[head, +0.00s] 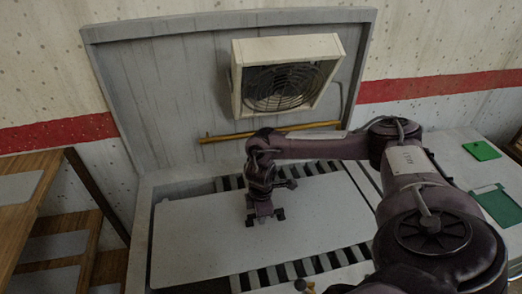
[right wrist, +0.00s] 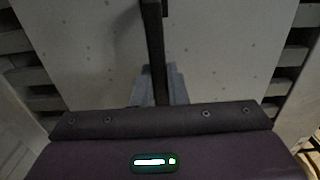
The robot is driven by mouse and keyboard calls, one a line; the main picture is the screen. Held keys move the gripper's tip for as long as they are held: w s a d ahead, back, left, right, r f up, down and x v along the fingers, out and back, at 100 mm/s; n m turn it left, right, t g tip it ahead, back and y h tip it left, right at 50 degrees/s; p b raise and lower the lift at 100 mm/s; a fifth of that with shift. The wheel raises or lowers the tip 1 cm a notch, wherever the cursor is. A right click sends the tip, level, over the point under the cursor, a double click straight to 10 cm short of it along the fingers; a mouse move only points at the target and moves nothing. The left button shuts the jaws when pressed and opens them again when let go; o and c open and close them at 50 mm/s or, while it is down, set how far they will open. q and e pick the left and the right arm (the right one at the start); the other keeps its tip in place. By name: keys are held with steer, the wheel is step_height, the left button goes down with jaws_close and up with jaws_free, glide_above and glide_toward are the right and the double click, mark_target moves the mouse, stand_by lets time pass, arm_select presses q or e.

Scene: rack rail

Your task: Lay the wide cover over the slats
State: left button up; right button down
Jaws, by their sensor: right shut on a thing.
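The wide cover (head: 195,238) is a pale, flat panel over the middle and left of the slatted bed. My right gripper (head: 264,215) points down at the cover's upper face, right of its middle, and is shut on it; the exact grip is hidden. The dark and light slats show beyond the cover's far edge (head: 310,170) and near edge (head: 300,269). In the right wrist view the cover (right wrist: 215,50) fills the middle, with slats (right wrist: 291,58) at both sides. I cannot tell whether it touches the slats. My left gripper is not in view.
A raised grey lid (head: 160,90) stands behind, with a boxed fan (head: 285,75) and a yellow bar (head: 270,132) on it. Green pieces (head: 482,150) lie on the right surface. Wooden shelves (head: 35,210) stand at the left.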

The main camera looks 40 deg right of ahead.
steer(key=shift+f, duration=0.3)
stand_by(0.5)
steer(key=c, duration=1.5)
jaws_free()
steer(key=shift+o, duration=0.7)
steer(key=shift+r, duration=0.35)
step_height(320, 180, up, 7)
steer(key=shift+r+b, duration=0.1)
steer(key=shift+b, duration=0.55)
